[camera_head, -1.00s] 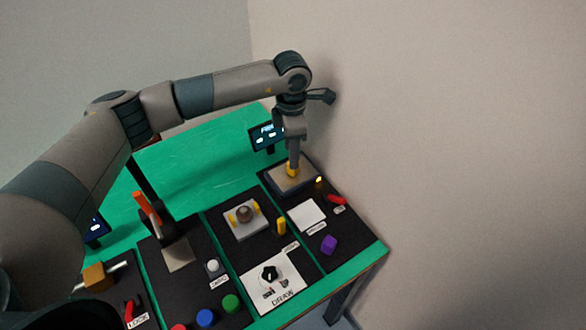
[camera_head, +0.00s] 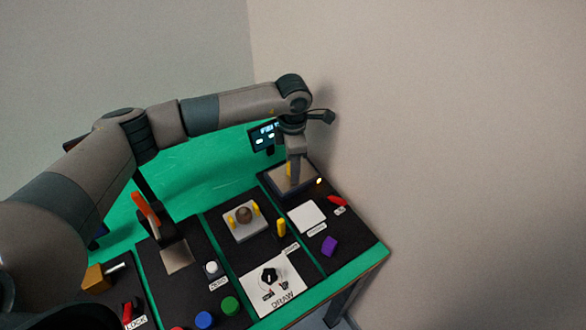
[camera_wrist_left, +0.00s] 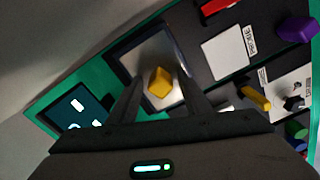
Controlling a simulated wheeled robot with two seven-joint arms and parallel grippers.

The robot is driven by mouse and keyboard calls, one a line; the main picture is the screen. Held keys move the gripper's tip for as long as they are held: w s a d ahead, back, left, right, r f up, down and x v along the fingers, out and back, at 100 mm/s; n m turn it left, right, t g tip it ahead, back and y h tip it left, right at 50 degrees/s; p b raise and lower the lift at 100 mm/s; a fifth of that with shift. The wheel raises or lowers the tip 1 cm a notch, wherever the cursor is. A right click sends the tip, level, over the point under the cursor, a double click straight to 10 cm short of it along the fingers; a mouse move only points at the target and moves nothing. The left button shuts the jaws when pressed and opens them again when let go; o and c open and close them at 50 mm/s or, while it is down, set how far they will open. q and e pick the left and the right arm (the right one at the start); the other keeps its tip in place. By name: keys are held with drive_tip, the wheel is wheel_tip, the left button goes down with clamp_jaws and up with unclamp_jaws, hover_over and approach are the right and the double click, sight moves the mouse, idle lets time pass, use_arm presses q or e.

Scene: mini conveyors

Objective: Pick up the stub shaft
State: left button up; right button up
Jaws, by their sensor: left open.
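A small yellow block-like piece (camera_wrist_left: 159,82) stands on a square metal-topped plate (camera_wrist_left: 182,93) with a dark frame. In the head view the plate (camera_head: 306,183) is at the table's back right, and the piece is mostly hidden behind my left gripper (camera_head: 293,176). In the left wrist view my left gripper (camera_wrist_left: 160,92) is open, with its fingers on either side of the yellow piece and no clear contact. Another yellow, upright, rod-like piece (camera_head: 281,227) stands on the dark panel nearer the front; it also shows in the wrist view (camera_wrist_left: 257,98). I cannot tell which is the stub shaft.
A lit screen (camera_head: 265,137) stands beside the plate, on its left. A white pad (camera_head: 307,217), a red handle (camera_head: 337,199) and a purple block (camera_head: 329,246) lie in front. A grey fixture (camera_head: 238,232) holds a brown knob. The wall is close on the right.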

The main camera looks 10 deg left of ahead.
use_arm(q)
drive_tip(key=shift+c, duration=0.7)
clamp_jaws()
drive_tip(key=shift+a+r, duration=0.1)
